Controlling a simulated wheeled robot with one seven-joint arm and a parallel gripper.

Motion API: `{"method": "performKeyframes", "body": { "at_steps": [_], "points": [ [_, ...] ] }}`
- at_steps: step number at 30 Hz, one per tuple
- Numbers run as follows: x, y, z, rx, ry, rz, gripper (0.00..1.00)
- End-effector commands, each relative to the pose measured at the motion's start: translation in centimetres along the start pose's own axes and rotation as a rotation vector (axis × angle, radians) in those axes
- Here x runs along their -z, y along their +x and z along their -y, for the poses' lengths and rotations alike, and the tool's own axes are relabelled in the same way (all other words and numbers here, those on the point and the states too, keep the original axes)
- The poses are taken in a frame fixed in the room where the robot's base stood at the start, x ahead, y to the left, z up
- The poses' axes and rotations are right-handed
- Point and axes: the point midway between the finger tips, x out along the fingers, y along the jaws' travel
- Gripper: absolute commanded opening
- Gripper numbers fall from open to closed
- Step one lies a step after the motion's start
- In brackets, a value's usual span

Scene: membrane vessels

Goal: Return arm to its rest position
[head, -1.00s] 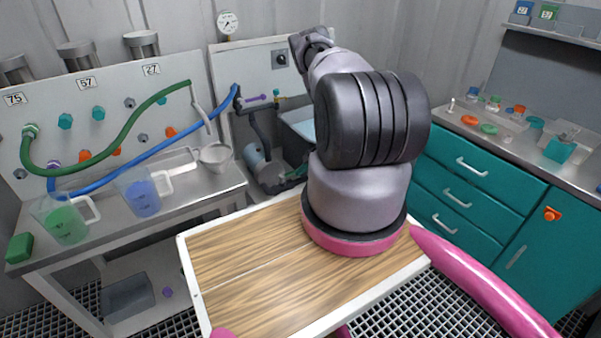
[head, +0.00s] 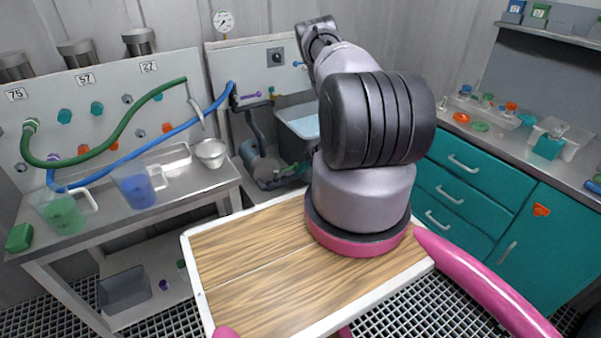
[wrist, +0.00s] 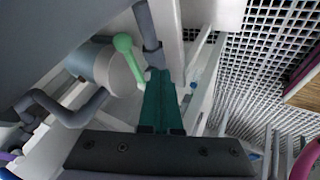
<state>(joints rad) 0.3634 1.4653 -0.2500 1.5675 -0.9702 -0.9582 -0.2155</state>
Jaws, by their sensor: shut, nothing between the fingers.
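My arm stands on the wood-topped deck of my base in the head view, bent upward and leaning away toward the wall panel. Its end is hidden behind the arm links there. The fingertips are near a grey pipe (wrist: 148,25) and a light green knobbed handle (wrist: 123,43) in front of a grey cylinder (wrist: 92,62). Whether they touch the pipe cannot be told.
Grey pipework (head: 262,160) and a sink (head: 298,122) lie beyond my deck. Teal drawers (head: 468,190) stand right. Grating floor (wrist: 262,80) is open beside the pipework.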

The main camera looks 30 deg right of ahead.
Motion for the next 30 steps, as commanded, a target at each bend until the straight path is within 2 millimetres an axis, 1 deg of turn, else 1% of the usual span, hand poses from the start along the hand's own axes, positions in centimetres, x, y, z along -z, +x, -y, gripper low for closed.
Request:
{"method": "performKeyframes", "body": {
  "at_steps": [1, 9, 12, 16, 21, 23, 26, 29, 30],
  "points": [
    [-0.2, -0.9, -0.2, -0.003, 0.001, 0.002, 0.00],
    [-0.4, -5.1, -0.3, -0.003, 0.002, 0.002, 0.00],
    [-0.4, -6.4, -0.4, -0.003, 0.002, 0.002, 0.00],
    [-0.4, -7.4, -0.4, -0.002, 0.001, 0.001, 0.00],
    [-0.4, -7.6, -0.4, -0.001, 0.001, 0.001, 0.00],
    [-0.4, -7.8, -0.7, -0.005, 0.002, 0.005, 0.00],
    [0.1, -8.8, -3.0, -0.033, 0.018, 0.036, 0.00],
    [1.2, -11.2, -7.4, -0.093, 0.062, 0.099, 0.00],
    [1.9, -12.6, -9.5, -0.123, 0.088, 0.130, 0.00]
  ]
}}
